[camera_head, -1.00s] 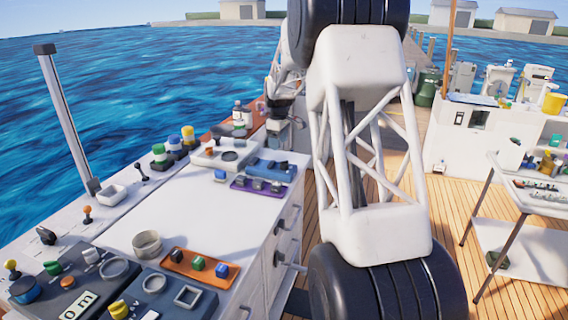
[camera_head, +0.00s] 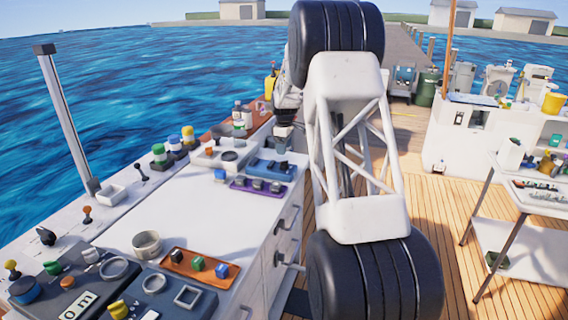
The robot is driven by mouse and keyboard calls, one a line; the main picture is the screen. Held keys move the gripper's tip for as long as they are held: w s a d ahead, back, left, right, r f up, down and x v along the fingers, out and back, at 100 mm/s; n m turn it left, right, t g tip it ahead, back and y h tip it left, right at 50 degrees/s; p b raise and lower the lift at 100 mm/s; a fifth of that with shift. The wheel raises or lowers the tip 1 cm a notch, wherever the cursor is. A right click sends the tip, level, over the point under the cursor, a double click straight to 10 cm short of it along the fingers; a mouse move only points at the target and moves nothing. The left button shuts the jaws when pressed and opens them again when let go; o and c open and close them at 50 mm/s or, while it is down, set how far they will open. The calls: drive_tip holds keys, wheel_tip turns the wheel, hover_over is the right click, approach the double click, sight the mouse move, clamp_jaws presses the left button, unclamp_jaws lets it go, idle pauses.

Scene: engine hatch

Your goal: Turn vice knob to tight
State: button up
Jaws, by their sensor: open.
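My gripper (camera_head: 284,120) is small and dark at the far end of the white bench, partly behind my own arm. It is open, and its fingertips are hard to make out. Just below it is a small grey-blue piece (camera_head: 281,145) at the bench's far right corner, which may be the vice. I cannot tell whether the gripper touches it. No vice knob can be told apart at this size, and its setting cannot be read.
The white bench (camera_head: 190,210) has a clear middle. An orange tray (camera_head: 185,269) with coloured knobs lies at its front, and blue (camera_head: 265,170) and purple (camera_head: 240,187) trays lie at the back. Bottles (camera_head: 243,117) stand near the gripper. Drawer handles (camera_head: 287,222) stick out on the right.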

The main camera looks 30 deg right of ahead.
sight(284, 161)
drive_tip(key=shift+f, duration=3.75)
drive_tip(key=c, duration=0.9)
